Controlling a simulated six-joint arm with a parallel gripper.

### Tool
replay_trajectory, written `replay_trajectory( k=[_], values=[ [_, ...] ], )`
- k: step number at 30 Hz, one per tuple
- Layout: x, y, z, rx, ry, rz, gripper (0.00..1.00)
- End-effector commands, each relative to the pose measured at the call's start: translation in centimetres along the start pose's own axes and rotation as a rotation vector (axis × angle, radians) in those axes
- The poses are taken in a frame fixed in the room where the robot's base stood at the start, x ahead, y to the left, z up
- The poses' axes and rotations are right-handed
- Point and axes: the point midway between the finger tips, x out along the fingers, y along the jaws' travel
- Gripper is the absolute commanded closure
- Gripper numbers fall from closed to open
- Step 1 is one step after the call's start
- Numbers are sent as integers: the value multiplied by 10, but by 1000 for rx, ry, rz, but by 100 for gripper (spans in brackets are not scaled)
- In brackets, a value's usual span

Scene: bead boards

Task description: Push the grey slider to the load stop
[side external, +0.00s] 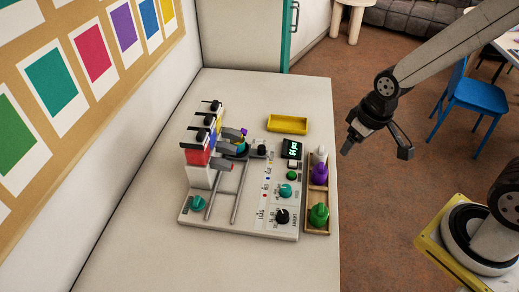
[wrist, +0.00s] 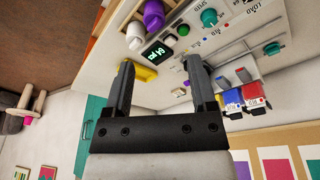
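The grey slider (side external: 256,151), with a black knob on top, sits at the far end of the bead board (side external: 250,225), beside the far end of two metal rails. A LOAD label (side external: 262,214) is printed toward the board's near end; I cannot make out the stop itself. My gripper (side external: 376,146) hangs in the air to the right of the board, well apart from the slider. Its two fingers are spread and empty in the wrist view (wrist: 160,70). There, I cannot clearly pick out the slider among the parts near the right finger.
Coloured hoppers (side external: 198,157) stand along the board's left side. A yellow tray (side external: 288,123) lies behind the board. A wooden tray (side external: 306,200) with purple and green pieces borders its right edge. Knobs, a green button (side external: 292,175) and a display (side external: 292,149) occupy the panel.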

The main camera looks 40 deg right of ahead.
Motion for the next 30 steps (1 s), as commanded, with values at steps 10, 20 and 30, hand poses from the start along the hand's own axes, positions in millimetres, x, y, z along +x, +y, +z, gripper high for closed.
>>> replay_trajectory(
  k=[10, 20, 30],
  values=[
    [22, -8, -72, -357, -53, -19, 27],
    [58, -22, -143, -770, -105, -59, 27],
    [106, -43, -199, -1194, -148, -122, 27]
  ],
)
